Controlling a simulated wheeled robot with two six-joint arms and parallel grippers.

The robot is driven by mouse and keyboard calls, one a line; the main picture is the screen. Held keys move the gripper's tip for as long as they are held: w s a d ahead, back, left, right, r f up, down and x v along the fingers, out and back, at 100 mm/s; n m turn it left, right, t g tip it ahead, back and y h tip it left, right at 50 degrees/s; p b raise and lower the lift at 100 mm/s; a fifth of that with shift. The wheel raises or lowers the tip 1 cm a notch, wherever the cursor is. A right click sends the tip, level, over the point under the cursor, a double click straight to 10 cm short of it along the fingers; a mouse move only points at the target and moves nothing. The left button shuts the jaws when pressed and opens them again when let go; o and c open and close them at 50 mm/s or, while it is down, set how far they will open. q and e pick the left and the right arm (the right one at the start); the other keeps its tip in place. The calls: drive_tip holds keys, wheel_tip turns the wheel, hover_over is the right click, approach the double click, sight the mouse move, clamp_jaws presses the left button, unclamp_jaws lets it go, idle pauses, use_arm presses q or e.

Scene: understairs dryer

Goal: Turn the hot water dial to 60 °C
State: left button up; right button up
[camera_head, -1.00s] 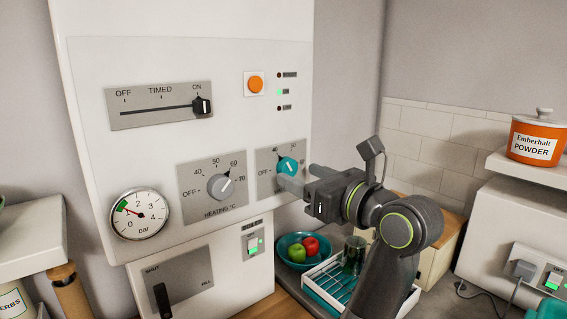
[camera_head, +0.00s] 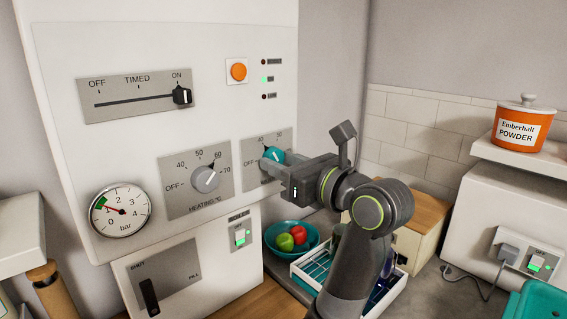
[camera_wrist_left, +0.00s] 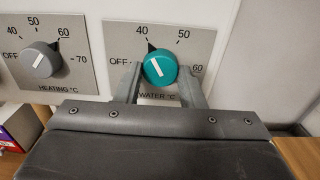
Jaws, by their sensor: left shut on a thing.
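The teal hot water dial (camera_head: 272,158) is on the right of the white boiler panel, on a grey plate marked OFF, 40, 50 and 60. It also shows in the left wrist view (camera_wrist_left: 160,67). Its white line points up and slightly left, near 40, close to a small black triangle. My left gripper (camera_head: 280,166) is shut on the dial, with one finger on each side of it in the left wrist view (camera_wrist_left: 161,84). In the head view the gripper partly covers the plate. My right gripper is not in view.
The grey heating dial (camera_head: 206,179) sits just left of the hot water dial. A slider (camera_head: 181,96) stands at ON, with an orange button (camera_head: 238,71) to its right. Below are a teal fruit bowl (camera_head: 279,246) and a white rack (camera_head: 312,262), close to my arm.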

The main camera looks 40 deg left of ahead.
use_arm(q)
drive_tip(key=m+p, duration=0.2)
drive_tip(key=m, duration=0.1)
drive_tip(key=m+p, duration=0.1)
drive_tip(key=p, duration=0.1)
drive_tip(key=shift+r+m, duration=0.25)
drive_tip(key=shift+m, duration=0.05)
drive_tip(key=m+p, duration=1.1)
drive_tip(key=p, duration=0.1)
drive_tip(key=shift+s+r+m+p, duration=0.1)
drive_tip(key=shift+r+m+p, duration=0.05)
drive_tip(key=shift+m+p, duration=0.25)
drive_tip(key=m+p, duration=0.1)
drive_tip(key=m, duration=0.1)
drive_tip(key=shift+m, duration=0.3)
drive_tip(key=m, duration=0.4)
drive_tip(key=shift+f+m, duration=0.2)
drive_tip(key=shift+m, duration=0.2)
drive_tip(key=o, duration=1)
